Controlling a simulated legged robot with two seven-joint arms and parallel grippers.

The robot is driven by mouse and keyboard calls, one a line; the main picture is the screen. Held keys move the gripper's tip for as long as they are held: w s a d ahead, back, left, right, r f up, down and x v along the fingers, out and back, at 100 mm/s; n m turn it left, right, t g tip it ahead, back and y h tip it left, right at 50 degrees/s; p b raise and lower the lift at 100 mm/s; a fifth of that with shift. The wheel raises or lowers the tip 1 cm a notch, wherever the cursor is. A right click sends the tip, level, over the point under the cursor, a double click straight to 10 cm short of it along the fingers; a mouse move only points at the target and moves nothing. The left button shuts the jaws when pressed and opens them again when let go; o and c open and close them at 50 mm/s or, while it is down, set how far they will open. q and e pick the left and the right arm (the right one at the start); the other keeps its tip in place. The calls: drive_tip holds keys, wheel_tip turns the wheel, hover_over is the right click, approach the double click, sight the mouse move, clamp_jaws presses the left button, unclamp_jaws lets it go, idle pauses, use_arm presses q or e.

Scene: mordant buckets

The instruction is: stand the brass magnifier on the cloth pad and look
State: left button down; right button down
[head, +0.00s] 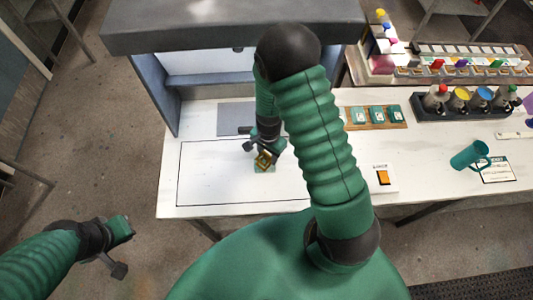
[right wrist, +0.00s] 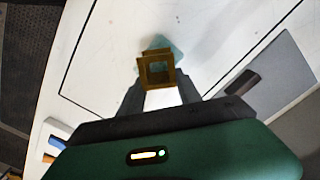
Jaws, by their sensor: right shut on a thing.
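The brass magnifier (head: 264,159), a small square folding frame, is held in my right gripper (head: 262,151) over the white table. In the right wrist view the magnifier (right wrist: 157,71) sits between the two dark fingers. A teal cloth pad (right wrist: 162,43) lies just beyond and partly behind it; in the head view the pad (head: 263,169) shows under the magnifier. I cannot tell whether the magnifier touches the pad. My left gripper (head: 119,250) hangs off the table at the lower left, apart from these things; its opening is unclear.
The table's front left is clear.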

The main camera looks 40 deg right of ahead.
drive_tip(key=c, duration=0.8)
unclamp_jaws()
drive_tip(key=shift+d+f, duration=0.2)
drive_tip(key=shift+d, duration=0.65)
drive_tip(key=shift+c, duration=0.2)
drive_tip(key=shift+a+r, duration=0.1)
drive_tip(key=shift+a, duration=0.45)
drive_tip(key=shift+a+r, duration=0.35)
drive_tip(key=shift+r, duration=0.25)
drive_tip(key=shift+a+r, duration=0.35)
drive_tip(key=shift+r, duration=0.2)
wheel_tip(320, 180, up, 10)
drive_tip(key=d, duration=0.2)
wheel_tip(320, 180, up, 3)
drive_tip(key=n+t, duration=0.1)
drive_tip(key=n, duration=0.6)
hover_over(263, 164)
drive_tip(key=s+a+r+n+t, duration=0.2)
drive_tip(key=s+a+n, duration=0.1)
drive_tip(key=n, duration=0.4)
use_arm(q)
drive_tip(key=s+b+x, duration=0.2)
drive_tip(key=b+x, duration=0.7)
drive_tip(key=shift+d+f, duration=0.2)
drive_tip(key=shift+d, duration=0.05)
use_arm(e)
drive_tip(key=s+x, duration=0.2)
drive_tip(key=x, duration=0.6)
drive_tip(key=shift+f, duration=0.55)
